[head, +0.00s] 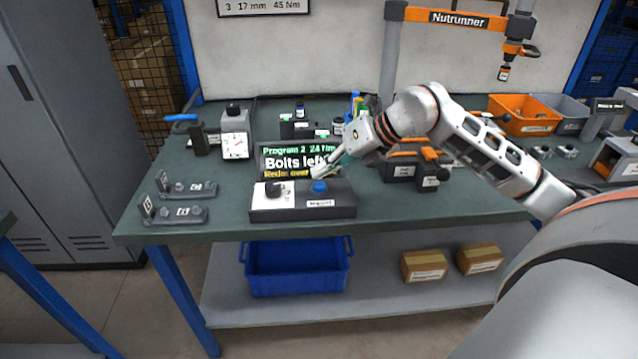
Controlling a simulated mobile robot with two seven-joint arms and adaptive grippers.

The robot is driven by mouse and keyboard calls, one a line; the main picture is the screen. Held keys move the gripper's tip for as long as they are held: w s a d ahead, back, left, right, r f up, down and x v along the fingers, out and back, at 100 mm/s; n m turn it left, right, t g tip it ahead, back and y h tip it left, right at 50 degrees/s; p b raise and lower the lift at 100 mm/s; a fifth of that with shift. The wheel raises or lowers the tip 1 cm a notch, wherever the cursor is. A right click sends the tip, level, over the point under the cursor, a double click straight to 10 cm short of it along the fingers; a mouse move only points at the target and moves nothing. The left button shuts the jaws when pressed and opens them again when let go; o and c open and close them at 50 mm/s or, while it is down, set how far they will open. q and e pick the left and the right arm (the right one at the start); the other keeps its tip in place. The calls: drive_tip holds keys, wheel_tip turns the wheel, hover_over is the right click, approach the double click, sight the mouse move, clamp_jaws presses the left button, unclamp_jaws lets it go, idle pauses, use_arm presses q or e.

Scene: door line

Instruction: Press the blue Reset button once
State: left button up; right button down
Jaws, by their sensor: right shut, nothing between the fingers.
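The blue Reset button (319,187) sits on the right half of a dark control box (302,207) near the front edge of the bench. A small label below it is too small to read. A black knob (273,189) on a white plate is on the box's left half. My right gripper (318,175) is shut and empty, its fingertips just above and behind the button. I cannot tell whether they touch it. A display (280,160) behind the box reads "Bolts left", partly hidden by the gripper. My left gripper is not in view.
The green bench (420,206) is bare at its front right. Two grey fixtures (183,187) lie at the left. A nutrunner (503,72) hangs at upper right. A blue crate (297,268) is below.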

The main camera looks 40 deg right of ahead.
sight(322, 184)
drive_tip(key=shift+f, duration=0.15)
idle(0.5)
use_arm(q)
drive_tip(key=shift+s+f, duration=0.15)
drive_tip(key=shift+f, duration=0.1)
use_arm(e)
drive_tip(key=shift+f, duration=0.3)
